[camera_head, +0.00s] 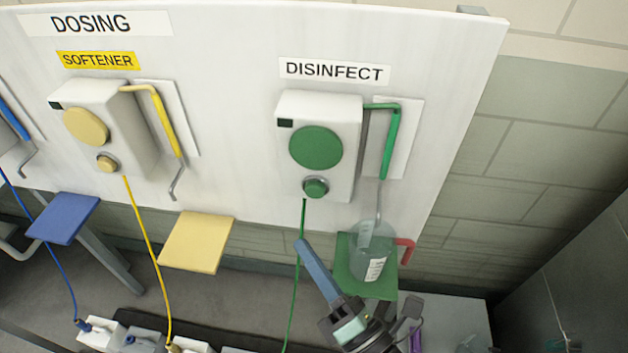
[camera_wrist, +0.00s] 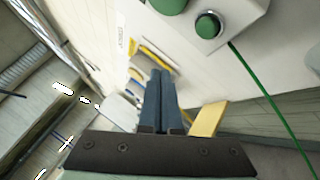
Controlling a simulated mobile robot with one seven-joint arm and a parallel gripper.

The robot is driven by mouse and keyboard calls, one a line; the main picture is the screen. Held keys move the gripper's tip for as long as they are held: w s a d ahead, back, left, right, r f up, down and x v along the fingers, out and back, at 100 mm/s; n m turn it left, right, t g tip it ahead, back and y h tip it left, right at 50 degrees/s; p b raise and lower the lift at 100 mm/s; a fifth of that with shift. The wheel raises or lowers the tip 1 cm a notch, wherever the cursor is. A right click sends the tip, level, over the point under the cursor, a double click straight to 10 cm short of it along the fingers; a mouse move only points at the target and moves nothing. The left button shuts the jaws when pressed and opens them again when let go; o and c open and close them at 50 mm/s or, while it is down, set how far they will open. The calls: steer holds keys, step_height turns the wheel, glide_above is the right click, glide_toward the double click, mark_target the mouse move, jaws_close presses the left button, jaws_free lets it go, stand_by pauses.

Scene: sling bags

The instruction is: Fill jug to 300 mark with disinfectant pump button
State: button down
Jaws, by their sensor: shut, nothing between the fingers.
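The jug (camera_head: 375,254) is clear with a red handle and a printed scale. It stands on the green shelf (camera_head: 352,284) under the green spout (camera_head: 388,150); its liquid level is too small to read. The disinfectant pump (camera_head: 290,180) is a white box with a large green disc (camera_head: 316,147) and a small green button (camera_head: 315,188) below it. The button also shows at the top of the wrist view (camera_wrist: 208,25). My gripper (camera_head: 302,244) is shut and empty, below the pump and left of the jug. The fingers (camera_wrist: 161,75) are apart from the button.
The yellow softener pump (camera_head: 100,125) and yellow shelf (camera_head: 197,242) are to the left, with a blue shelf (camera_head: 64,218) beyond. A green hose (camera_head: 296,270) hangs from the pump close to my fingers. White containers (camera_head: 100,333) stand below.

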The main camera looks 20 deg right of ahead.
mark_target(308, 190)
steer(key=shift+s+a+f, duration=0.1)
steer(key=shift+s+f, duration=0.15)
steer(key=shift+f, duration=0.2)
steer(key=w+d, duration=0.5)
steer(key=w, duration=0.2)
steer(key=shift+w+b, duration=0.2)
steer(key=shift+b, duration=0.25)
stand_by(1.8)
steer(key=shift+w+d, duration=0.2)
steer(key=shift+w, duration=0.15)
steer(key=shift+w+d, duration=0.3)
steer(key=shift+w, duration=0.05)
stand_by(3.9)
